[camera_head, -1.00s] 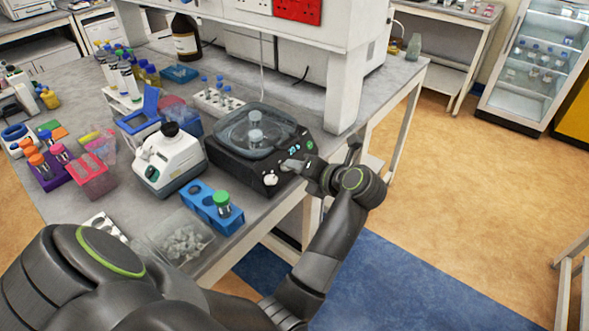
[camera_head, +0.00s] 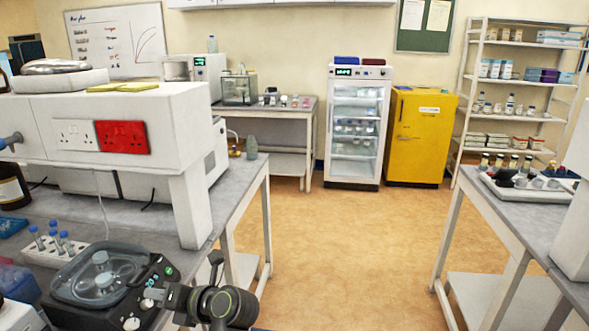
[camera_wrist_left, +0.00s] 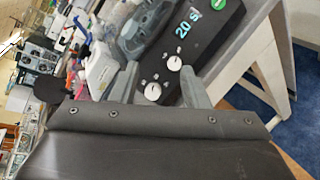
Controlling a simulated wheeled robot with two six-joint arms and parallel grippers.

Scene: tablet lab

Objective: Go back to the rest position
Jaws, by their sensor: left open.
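My left gripper (camera_head: 180,296) is at the right front corner of a black centrifuge-like device (camera_head: 160,274) on the left bench. In the left wrist view my left gripper (camera_wrist_left: 160,84) has its fingers apart with nothing between them. The device's front panel (camera_wrist_left: 185,45) with two white knobs and a "20 s" display lies just beyond the fingers. I cannot tell whether a fingertip touches the panel. My right gripper is in neither view.
A blue-capped vial rack (camera_head: 48,248) stands behind the device. The left bench's shelf post (camera_head: 190,205) rises near the arm. Open floor (camera_head: 340,240) lies between the left bench and the right bench (camera_head: 530,225). A glass-door fridge (camera_head: 356,130) and yellow cabinet (camera_head: 417,135) stand at the back.

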